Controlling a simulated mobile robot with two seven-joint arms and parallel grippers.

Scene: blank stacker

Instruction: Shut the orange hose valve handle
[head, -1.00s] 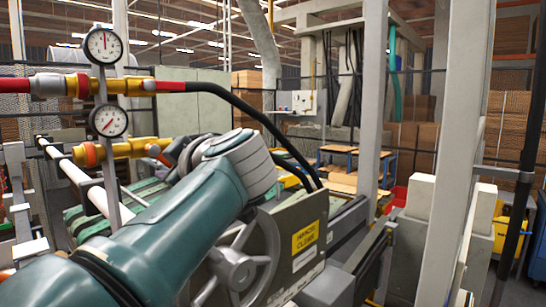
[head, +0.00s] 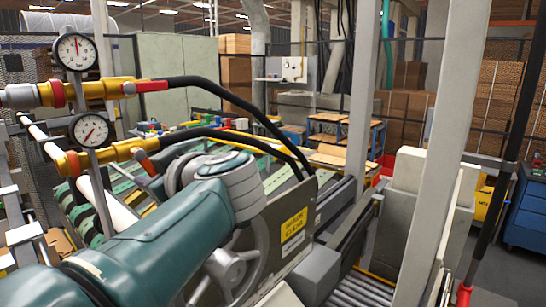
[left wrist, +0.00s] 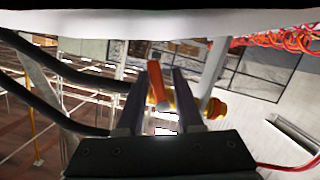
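The orange valve handle (head: 145,162) sits on the lower yellow hose fitting (head: 110,153) at the left of the head view. It slants off the fitting, beside my left wrist. In the left wrist view the orange handle (left wrist: 157,84) stands between the two dark fingers of my left gripper (left wrist: 159,76), with a gap visible on each side. The gripper is open around it. A yellow fitting (left wrist: 186,101) shows behind the right finger. In the head view my left arm hides most of the gripper. My right gripper is not in view.
An upper yellow fitting (head: 98,90) has a red handle (head: 151,86) lying along it. Two round gauges (head: 76,52) stand beside the fittings. Black hoses (head: 225,93) run right from them. A grey machine panel with a yellow sign (head: 294,224) stands right of my arm.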

